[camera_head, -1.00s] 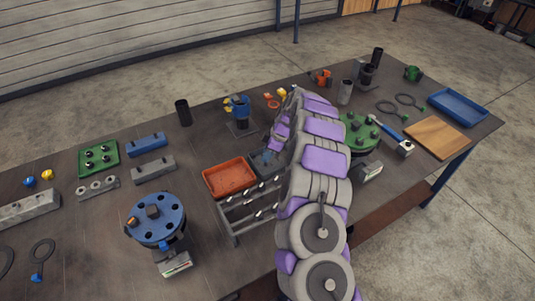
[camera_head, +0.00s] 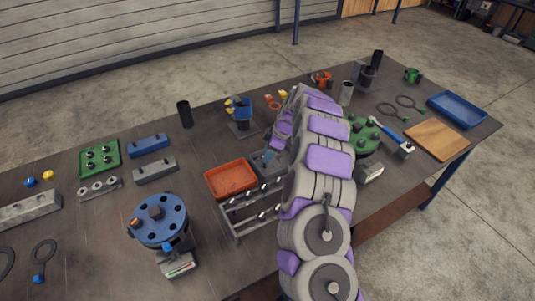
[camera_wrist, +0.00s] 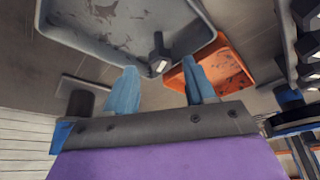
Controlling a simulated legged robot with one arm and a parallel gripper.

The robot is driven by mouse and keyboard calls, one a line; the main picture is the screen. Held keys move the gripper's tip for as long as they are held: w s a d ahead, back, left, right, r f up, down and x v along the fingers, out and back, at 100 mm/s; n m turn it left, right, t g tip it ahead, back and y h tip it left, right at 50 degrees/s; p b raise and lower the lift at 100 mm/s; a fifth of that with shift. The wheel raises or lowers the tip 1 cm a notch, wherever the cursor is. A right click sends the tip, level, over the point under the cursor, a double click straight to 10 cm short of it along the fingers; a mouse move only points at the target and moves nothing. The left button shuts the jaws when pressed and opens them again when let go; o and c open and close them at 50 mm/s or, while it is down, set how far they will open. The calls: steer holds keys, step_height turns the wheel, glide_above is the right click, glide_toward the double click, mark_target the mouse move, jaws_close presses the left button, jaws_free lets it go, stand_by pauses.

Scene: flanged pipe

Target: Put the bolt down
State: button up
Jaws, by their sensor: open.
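The bolt (camera_wrist: 159,52), dark with a bright end, shows in the wrist view at the grey tray (camera_wrist: 88,48), near its rim. My gripper (camera_wrist: 160,66) is open, with its two blue fingers spread to either side of the bolt and apart from it in the picture. I cannot tell whether the bolt rests fully on the tray floor. In the head view my gripper (camera_head: 270,156) is low over the small grey tray (camera_head: 272,174), and my arm partly hides it. The bolt cannot be made out there.
An orange tray (camera_head: 231,178) sits directly left of the grey tray. A grey rack (camera_head: 250,212) with several bolts stands in front. A blue flanged pipe (camera_head: 160,222) is to the left, a green flange (camera_head: 368,137) right of my arm. A blue pipe fitting (camera_head: 241,112) stands behind.

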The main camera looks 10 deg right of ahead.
steer(key=d+p+v, duration=0.1)
steer(key=p+v, duration=0.1)
steer(key=v, duration=0.7)
steer(key=s+a+r+m+g, duration=0.1)
steer(key=s+a+r, duration=0.2)
steer(key=s+r, duration=0.3)
steer(key=s+a+r+m, duration=0.2)
steer(key=s+a+r, duration=0.2)
steer(key=s, duration=0.3)
steer(key=s+a+r+m+g, duration=0.1)
steer(key=s+a+r, duration=0.2)
steer(key=s+r, duration=0.3)
steer(key=s+d+f+m+h, duration=0.1)
steer(key=s+m, duration=0.2)
steer(key=s, duration=0.7)
steer(key=s+d+m+g+h, duration=0.1)
steer(key=s+d+m, duration=0.1)
steer(key=s, duration=0.9)
steer(key=s+d+f+m+h, duration=0.1)
steer(key=s+m, duration=0.4)
steer(key=s, duration=0.6)
steer(key=shift+d+f+h, duration=0.3)
steer(key=shift+d+h, duration=0.3)
